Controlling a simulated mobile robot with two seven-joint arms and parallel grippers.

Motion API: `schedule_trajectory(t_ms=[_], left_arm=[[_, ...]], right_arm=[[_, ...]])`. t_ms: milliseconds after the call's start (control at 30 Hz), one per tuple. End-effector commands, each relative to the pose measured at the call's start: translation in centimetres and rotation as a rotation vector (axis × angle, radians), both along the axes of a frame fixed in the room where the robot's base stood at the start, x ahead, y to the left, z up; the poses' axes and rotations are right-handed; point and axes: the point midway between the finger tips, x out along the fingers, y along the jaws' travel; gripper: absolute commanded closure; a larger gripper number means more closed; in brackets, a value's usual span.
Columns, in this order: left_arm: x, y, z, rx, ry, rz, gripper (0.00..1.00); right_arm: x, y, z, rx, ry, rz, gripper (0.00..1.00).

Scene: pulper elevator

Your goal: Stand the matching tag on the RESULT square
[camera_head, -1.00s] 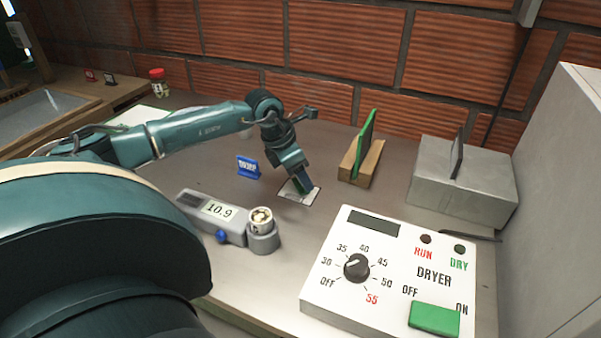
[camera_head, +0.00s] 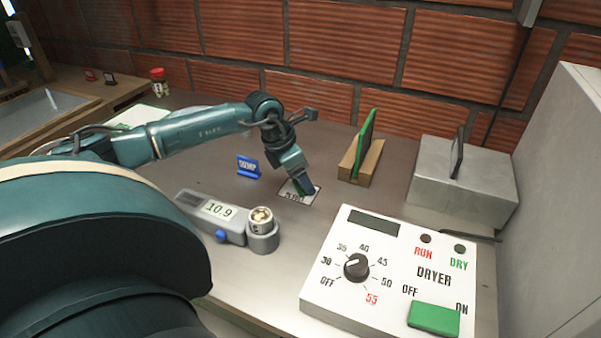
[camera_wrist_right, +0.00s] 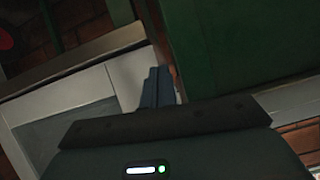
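The white RESULT square (camera_head: 312,197) lies on the bench in the head view. My left gripper (camera_head: 306,190) is low over it, pointing down, with its fingers close together. A small green tag (camera_head: 297,187) shows at the fingertips, mostly hidden by them; I cannot make out its word or whether it touches the square. A blue tag (camera_head: 248,167) stands upright on the bench to the left of the square. My right gripper (camera_wrist_right: 157,87) is not in the head view; in the right wrist view its fingers are together with nothing between them.
A grey meter (camera_head: 220,211) reading 10.9, with a filled cup (camera_head: 261,220), stands in front left of the square. The white DRYER panel (camera_head: 400,270) is in front right. A wooden block (camera_head: 361,177) with an upright green board (camera_head: 365,143) stands behind right.

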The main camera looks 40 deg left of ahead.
Motion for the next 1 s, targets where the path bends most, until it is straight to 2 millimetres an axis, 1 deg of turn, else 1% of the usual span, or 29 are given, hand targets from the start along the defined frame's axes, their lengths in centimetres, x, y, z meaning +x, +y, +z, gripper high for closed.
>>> schedule_trajectory(t_ms=[167,400,533,700,1000], left_arm=[[-0.9,0.7,2.8,0.004,-0.003,0.0,0.24],[-2.7,1.6,7.6,0.005,-0.003,0.001,0.24],[-3.5,1.9,9.5,0.004,0.0,0.002,0.24],[-4.0,2.1,10.9,0.003,0.001,0.0,0.24],[-4.1,2.1,11.1,0.001,0.002,-0.001,0.24]], right_arm=[[0.0,-0.1,-0.1,-0.002,-0.001,0.001,1.0],[0.0,0.0,-0.4,0.002,0.001,0.0,1.0],[0.0,0.0,-0.5,0.004,0.001,0.0,1.0],[0.0,0.0,-0.5,0.005,0.001,-0.001,1.0],[0.0,-0.1,-0.5,0.006,0.001,-0.001,1.0]])
